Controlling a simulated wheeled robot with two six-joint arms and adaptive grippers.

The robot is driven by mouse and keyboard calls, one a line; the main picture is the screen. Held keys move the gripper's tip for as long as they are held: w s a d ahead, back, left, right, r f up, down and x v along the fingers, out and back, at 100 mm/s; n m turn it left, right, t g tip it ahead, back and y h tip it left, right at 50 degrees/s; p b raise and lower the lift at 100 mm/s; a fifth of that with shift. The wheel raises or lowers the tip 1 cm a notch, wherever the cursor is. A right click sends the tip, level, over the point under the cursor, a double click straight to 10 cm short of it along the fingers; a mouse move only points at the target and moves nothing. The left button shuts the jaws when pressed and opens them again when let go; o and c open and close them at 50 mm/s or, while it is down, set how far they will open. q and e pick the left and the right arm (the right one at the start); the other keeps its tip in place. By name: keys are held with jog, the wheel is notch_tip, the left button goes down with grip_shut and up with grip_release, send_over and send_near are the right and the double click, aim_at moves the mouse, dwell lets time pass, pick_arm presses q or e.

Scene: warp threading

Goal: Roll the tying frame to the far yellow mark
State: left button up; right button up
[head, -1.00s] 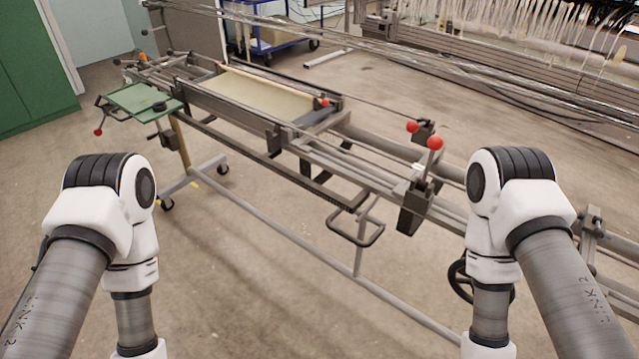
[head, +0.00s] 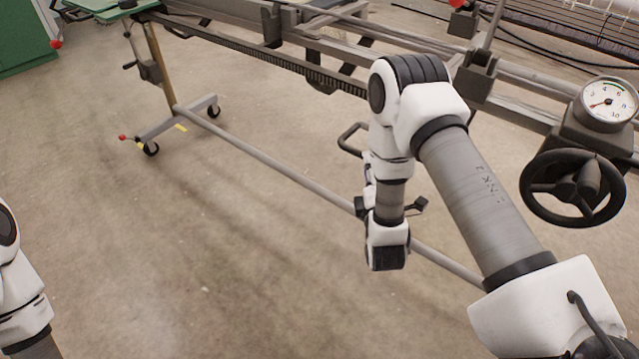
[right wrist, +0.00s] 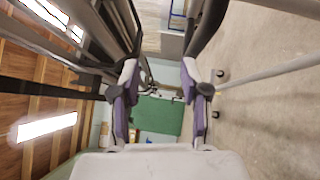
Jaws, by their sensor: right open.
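The tying frame (head: 250,52) is a long grey metal frame on casters, running across the top of the head view. Its lower tube (head: 268,168) slants down to the right behind my right arm. A dark looped handle (head: 350,140) hangs under the frame. My right gripper (head: 389,200) is low in front of the frame, close to this handle, with its fingers spread. In the right wrist view the right gripper (right wrist: 159,75) is open and nothing shows between its fingers. Small yellow patches (head: 181,127) lie by the left foot. My left gripper is out of view.
The left foot has casters (head: 150,149) and a red-tipped lever. A black handwheel (head: 573,188) and a dial gauge (head: 607,104) are at the right. A green cabinet (head: 22,38) stands at the far left. Bare floor (head: 190,260) lies in front of the frame.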

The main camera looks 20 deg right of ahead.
notch_tip(320, 180, down, 6)
jog(key=w+b, duration=0.1)
jog(key=b, duration=0.2)
jog(key=x, duration=0.2)
jog(key=b+x, duration=0.1)
jog(key=x, duration=0.2)
jog(key=r+b+x, duration=0.1)
jog(key=x, duration=0.1)
jog(key=shift+d, duration=0.35)
jog(key=shift+w+d+r, duration=0.1)
jog(key=shift+w, duration=0.15)
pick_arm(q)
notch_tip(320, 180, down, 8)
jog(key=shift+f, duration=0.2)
pick_arm(e)
grip_shut()
